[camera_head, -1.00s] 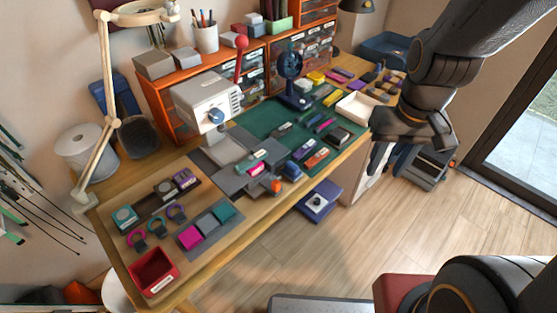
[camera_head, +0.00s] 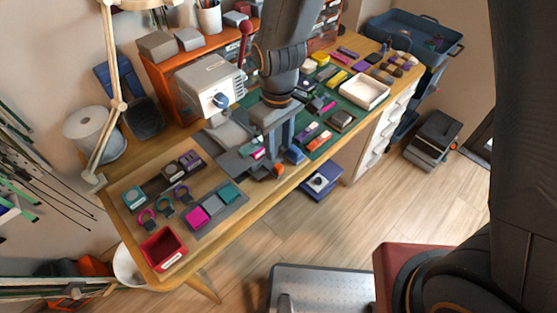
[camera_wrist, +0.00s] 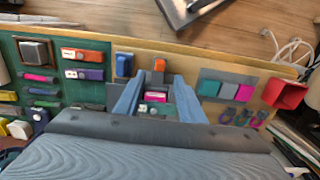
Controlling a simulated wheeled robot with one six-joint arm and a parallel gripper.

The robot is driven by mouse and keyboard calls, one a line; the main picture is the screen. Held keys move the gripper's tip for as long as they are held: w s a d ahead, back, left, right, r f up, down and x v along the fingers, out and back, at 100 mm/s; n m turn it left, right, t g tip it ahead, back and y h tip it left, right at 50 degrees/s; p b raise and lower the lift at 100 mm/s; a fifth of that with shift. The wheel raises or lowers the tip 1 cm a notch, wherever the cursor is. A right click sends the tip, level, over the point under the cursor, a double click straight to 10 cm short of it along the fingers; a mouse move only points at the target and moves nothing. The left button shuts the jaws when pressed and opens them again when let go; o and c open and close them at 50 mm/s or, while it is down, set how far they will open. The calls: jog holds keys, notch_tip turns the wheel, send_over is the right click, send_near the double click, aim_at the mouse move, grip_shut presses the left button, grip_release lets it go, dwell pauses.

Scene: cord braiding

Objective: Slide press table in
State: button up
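The press (camera_head: 205,85) is a pale grey box with a blue knob and a red-topped lever (camera_head: 245,28). Its grey press table (camera_head: 230,163) sticks out in front, toward the bench's front edge, with a pink piece (camera_wrist: 155,97) on it. An orange handle (camera_head: 279,170) is at the table's outer end; it also shows in the wrist view (camera_wrist: 159,64). My gripper (camera_head: 281,155) points down over this outer end. In the wrist view, its blue-grey fingers (camera_wrist: 159,82) are apart, with the pink piece between them and the handle just beyond. Contact cannot be told.
A blue block (camera_head: 294,154) stands close beside my gripper. Colour swatches (camera_head: 212,206) and a red bin (camera_head: 162,248) lie on the left of the bench. A green mat with several small parts and a cream tray (camera_head: 363,90) is on the right.

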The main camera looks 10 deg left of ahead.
aim_at(279, 165)
jog(key=shift+f+p, duration=0.8)
jog(key=shift+f, duration=3.05)
grip_shut()
jog(key=shift+w, duration=0.1)
